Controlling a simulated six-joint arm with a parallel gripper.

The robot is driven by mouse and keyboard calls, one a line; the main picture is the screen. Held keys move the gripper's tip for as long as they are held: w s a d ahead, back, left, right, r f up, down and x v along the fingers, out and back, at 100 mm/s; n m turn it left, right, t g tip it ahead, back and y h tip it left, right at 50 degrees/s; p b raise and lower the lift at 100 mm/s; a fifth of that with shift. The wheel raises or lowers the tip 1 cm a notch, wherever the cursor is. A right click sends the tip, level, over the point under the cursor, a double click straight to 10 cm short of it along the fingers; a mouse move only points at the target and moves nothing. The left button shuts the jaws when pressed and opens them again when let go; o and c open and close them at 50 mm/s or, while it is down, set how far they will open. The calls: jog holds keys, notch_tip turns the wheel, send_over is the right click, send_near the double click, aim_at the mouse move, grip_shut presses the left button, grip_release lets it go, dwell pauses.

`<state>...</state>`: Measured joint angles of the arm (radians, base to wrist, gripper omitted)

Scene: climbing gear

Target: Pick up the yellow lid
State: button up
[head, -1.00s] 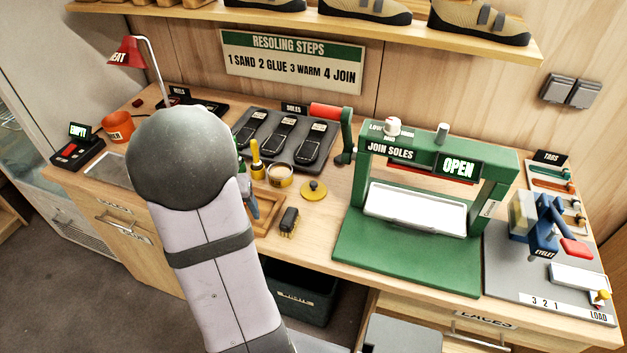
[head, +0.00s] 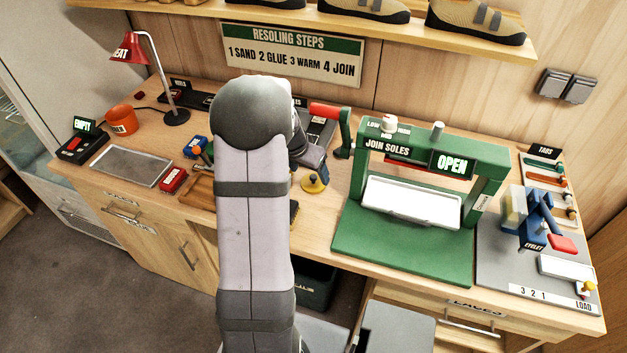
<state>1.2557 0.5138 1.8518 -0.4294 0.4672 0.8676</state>
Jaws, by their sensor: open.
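The yellow lid (head: 313,187) is a round disc with a small dark knob, lying on the bench left of the green press. My gripper (head: 317,173) is directly above or beside the lid's knob, pointing down. The jaws are open. The fingertips overlap the knob in the picture, and I cannot tell whether they touch it. My arm hides the glue pot and most of the soles tray behind it.
The green press (head: 345,245), marked OPEN, stands close on the right with its red-handled crank (head: 326,109) near my gripper. A red heat lamp (head: 129,48), orange cup (head: 121,119) and grey tray (head: 132,165) are on the left. An eyelet tool (head: 533,222) is at far right.

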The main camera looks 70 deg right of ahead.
aim_at(312, 178)
jog(key=shift+f, duration=0.2)
jog(key=shift+p+x, duration=1.2)
jog(key=shift+x, duration=1.3)
jog(key=shift+d, duration=0.15)
jog(key=c, duration=0.8)
